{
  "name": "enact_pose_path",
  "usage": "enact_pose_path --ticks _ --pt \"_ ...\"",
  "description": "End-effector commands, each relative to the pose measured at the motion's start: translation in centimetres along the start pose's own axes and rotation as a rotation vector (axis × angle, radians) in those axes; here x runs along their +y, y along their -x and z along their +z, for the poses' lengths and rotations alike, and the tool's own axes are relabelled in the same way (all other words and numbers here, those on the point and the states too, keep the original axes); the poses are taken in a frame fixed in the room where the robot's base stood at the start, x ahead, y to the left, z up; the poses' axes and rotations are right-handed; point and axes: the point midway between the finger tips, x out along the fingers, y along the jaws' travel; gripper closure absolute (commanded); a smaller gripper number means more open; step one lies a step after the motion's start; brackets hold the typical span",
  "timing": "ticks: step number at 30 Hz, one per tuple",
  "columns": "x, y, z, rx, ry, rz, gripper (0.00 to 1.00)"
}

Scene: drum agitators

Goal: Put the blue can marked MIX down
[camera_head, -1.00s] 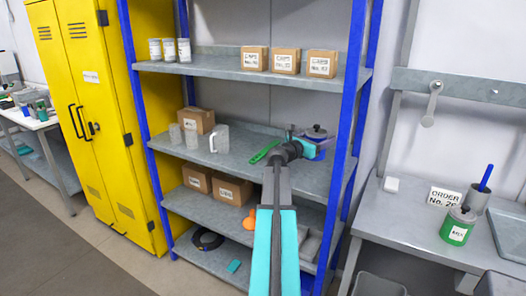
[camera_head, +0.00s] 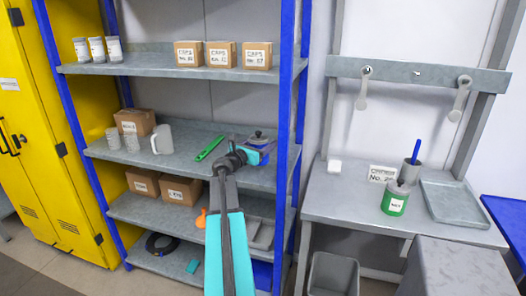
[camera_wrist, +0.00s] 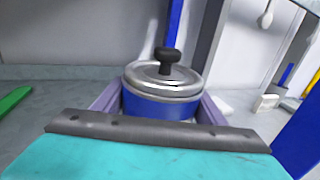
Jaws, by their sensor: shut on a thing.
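The blue can (camera_wrist: 158,104) has a silver lid with a black knob and sits between the jaws of my gripper (camera_wrist: 160,108) in the wrist view. The jaws are shut on its sides. In the head view the can (camera_head: 264,157) shows at the end of my arm, in front of the right part of the middle shelf (camera_head: 185,158). My gripper (camera_head: 258,150) partly hides it there. No MIX label is visible on the can. I cannot tell whether its base touches the shelf.
A green tool (camera_head: 209,148) lies left of the can, with a white jug (camera_head: 162,138) farther left. A blue post (camera_head: 284,110) stands close on the right. The workbench (camera_head: 335,200) holds a green can (camera_head: 395,198), an order card (camera_head: 382,174) and a grey tray (camera_head: 453,203).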

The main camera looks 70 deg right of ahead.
Motion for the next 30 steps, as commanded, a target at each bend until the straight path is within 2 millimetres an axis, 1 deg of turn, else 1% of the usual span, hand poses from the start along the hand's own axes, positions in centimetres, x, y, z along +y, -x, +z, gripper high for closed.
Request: enact_pose_path --ticks 4,13,28,29,30 --pt "0.0 0.0 -0.7 -0.001 0.001 0.000 0.71" --pt "0.1 0.0 -3.4 0.000 0.001 0.001 0.71" --pt "0.1 0.0 -3.9 -0.001 0.001 0.001 0.71" --pt "0.1 0.0 -4.0 0.000 0.000 0.001 0.30" --pt "0.1 0.0 -3.9 0.000 0.000 0.001 0.23"
